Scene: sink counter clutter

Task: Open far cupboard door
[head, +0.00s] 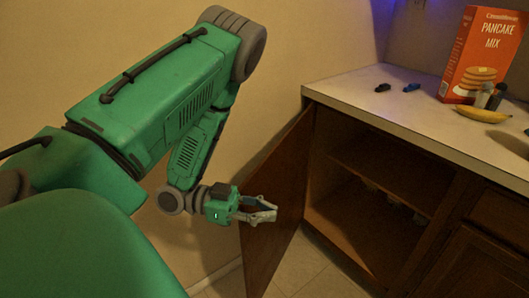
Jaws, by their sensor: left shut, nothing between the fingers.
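The far cupboard door (283,200) is a brown wooden panel at the left end of the counter. It stands swung out, and the cupboard's inside (365,205) shows with a shelf. My left gripper (274,212) is in front of the door's outer face, near its middle height; I cannot tell if it touches the door. Its fingers are shut with nothing between them. My right gripper is not in view.
Another cupboard door (475,265) at lower right is shut. Tiled floor (308,270) lies beside the open door.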

